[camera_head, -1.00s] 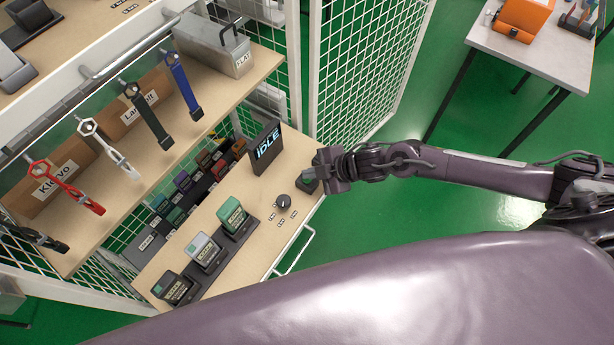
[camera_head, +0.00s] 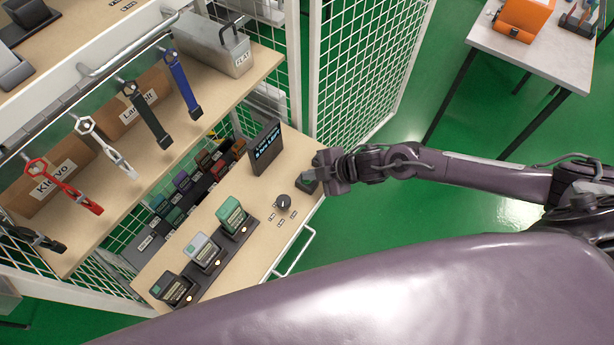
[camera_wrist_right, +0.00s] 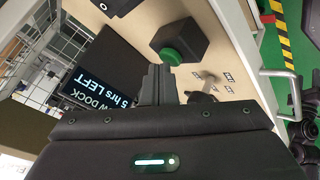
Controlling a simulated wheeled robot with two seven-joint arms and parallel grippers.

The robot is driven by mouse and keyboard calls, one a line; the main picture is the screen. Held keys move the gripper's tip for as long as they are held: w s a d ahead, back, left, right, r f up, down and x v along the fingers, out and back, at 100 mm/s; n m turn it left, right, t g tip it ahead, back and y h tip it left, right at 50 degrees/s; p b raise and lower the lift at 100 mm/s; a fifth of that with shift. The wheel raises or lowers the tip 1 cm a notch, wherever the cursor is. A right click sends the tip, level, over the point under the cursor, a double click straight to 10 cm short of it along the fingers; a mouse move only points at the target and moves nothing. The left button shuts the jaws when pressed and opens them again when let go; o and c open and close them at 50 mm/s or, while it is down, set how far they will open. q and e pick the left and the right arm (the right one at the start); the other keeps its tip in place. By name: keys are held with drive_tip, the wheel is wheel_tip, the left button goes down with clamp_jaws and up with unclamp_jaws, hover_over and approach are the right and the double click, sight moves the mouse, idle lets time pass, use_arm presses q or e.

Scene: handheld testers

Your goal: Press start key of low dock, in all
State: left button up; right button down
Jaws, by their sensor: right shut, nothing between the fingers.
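The start key is a green button (camera_wrist_right: 171,57) on a dark box (camera_wrist_right: 183,40) in the right wrist view; the dark box (camera_head: 306,184) also shows at the shelf's right end in the head view. My right gripper (camera_wrist_right: 157,72) is shut and empty, its fingertips close beside the green button; I cannot tell whether they touch it. It also shows in the head view (camera_head: 318,174). The low dock (camera_head: 210,270) holds three testers, with small amber lights lit beside them. The display (camera_head: 266,147) is lit; its wrist-view text (camera_wrist_right: 98,90) reads "...W DOCK" and "5 hrs LEFT".
A dark knob (camera_head: 283,202) with small labels sits between the dark box and the dock. Coloured testers (camera_head: 190,185) stand in a rack behind. Straps hang above from a rail, including a red one (camera_head: 63,186). A white handle (camera_head: 294,254) runs along the shelf's front edge.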

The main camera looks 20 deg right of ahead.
drive_tip(key=shift+r+p, duration=0.85)
drive_tip(key=shift+r, duration=0.1)
wheel_tip(320, 180, up, 5)
drive_tip(key=p, duration=0.4)
drive_tip(key=shift+p, duration=0.3)
idle(0.3)
